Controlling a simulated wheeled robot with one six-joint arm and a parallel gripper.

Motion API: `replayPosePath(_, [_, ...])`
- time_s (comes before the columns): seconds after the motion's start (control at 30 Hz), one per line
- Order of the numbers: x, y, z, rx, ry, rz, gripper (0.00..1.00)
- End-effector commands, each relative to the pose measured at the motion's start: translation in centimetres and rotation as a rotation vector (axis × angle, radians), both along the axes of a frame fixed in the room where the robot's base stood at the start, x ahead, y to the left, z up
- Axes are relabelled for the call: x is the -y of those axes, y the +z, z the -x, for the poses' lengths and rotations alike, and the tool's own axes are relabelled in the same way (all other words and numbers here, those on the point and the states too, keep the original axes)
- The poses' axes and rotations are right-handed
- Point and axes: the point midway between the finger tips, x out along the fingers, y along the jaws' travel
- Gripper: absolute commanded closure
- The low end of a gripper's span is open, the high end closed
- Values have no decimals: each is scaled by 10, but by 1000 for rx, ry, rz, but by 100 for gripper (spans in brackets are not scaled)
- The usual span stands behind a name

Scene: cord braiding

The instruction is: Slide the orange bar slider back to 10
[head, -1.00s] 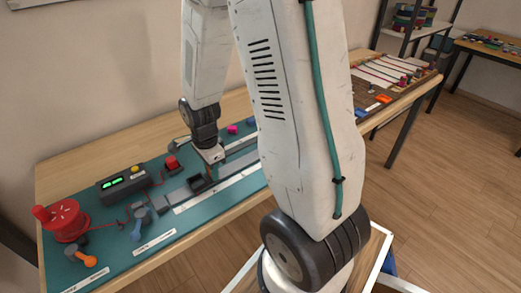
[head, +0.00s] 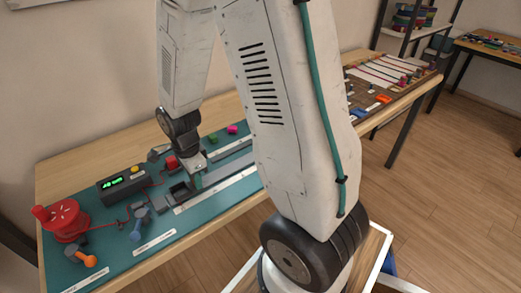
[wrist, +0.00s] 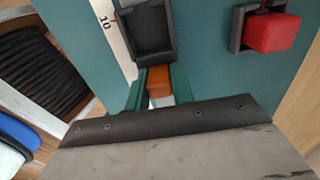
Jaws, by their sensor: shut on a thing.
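The orange bar slider (wrist: 159,83) shows in the wrist view just below a black open box (wrist: 150,30). My gripper (wrist: 158,90) is shut on the orange bar, with one teal finger on each side of it. In the head view my gripper (head: 196,180) is low over the track, right beside the black box (head: 180,191); the orange bar cannot be made out there. A white scale strip (wrist: 118,35) with the mark 10 runs to the left of the box in the wrist view. The box lies alongside that mark. The slider's exact reading cannot be told.
A red block in a black holder (wrist: 272,32) stands right of the box in the wrist view. In the head view, a display box (head: 124,183), a red spool (head: 66,218) and an orange-knobbed lever (head: 90,261) stand on the teal mat (head: 185,232) at left.

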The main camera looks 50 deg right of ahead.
Motion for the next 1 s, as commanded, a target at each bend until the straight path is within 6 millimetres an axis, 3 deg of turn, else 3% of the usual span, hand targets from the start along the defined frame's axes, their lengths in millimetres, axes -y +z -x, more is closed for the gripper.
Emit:
replayPosePath(0.1, [0, 0, -1, 2, -1, 0, 98])
replayPosePath(0.13, [0, 1, -1, 2, -1, 0, 74])
replayPosePath(0.2, [0, 0, -1, 1, -1, 0, 56])
replayPosePath(0.53, [1, 3, 0, 2, -1, 0, 56])
replayPosePath(1.0, [0, 50, 0, 4, 0, 0, 56])
